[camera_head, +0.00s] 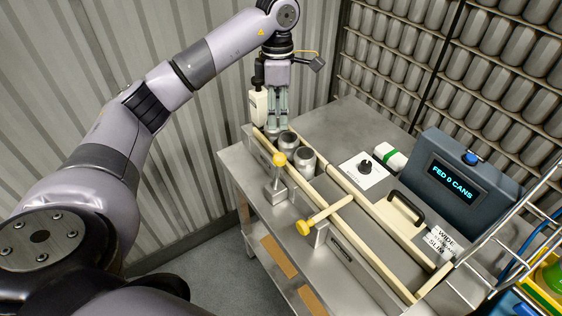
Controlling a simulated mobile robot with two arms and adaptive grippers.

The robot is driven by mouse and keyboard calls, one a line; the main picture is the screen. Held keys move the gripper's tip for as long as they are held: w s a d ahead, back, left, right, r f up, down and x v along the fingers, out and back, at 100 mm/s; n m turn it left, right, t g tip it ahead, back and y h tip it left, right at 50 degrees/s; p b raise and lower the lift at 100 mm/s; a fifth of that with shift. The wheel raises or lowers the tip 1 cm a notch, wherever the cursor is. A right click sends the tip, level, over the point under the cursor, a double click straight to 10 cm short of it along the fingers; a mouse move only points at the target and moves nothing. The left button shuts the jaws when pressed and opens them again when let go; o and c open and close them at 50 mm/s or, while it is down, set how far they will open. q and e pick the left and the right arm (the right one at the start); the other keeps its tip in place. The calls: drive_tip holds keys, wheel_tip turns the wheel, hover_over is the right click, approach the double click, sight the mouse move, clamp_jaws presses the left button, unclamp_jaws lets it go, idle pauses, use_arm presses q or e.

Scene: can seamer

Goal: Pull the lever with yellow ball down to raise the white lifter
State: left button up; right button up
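A yellow ball (279,159) tops an upright metal post on a bracket at the near edge of the bench. A yellow bar (325,214) with a rounded yellow end lies across the near rail, further right. I cannot tell which of these is the named lever. No white lifter can be made out. My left gripper (277,124) points down at the far left end of the rails, beyond the yellow ball and apart from it. Its fingertips are close to the far can, and their gap is too small to judge. My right gripper is not in view.
Two grey cans (304,159) stand between cream rails (364,212). A white bottle (258,108) is beside my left gripper. A white dial plate (363,170), a black handle (406,208) and a display box (448,185) reading "FED 0 CANS" are to the right. Wire racking is at right.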

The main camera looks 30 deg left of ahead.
sight(279, 164)
use_arm(q)
drive_tip(key=f+p, duration=0.1)
drive_tip(key=f, duration=0.4)
drive_tip(key=s+f+p, duration=0.1)
drive_tip(key=f+p, duration=0.1)
drive_tip(key=f, duration=0.3)
drive_tip(key=d+f+p, duration=0.1)
drive_tip(key=f+p, duration=0.1)
drive_tip(key=f, duration=0.3)
drive_tip(key=shift+s+f, duration=0.15)
drive_tip(key=shift+f, duration=0.7)
drive_tip(key=c, duration=0.9)
clamp_jaws()
drive_tip(key=shift+r, duration=0.15)
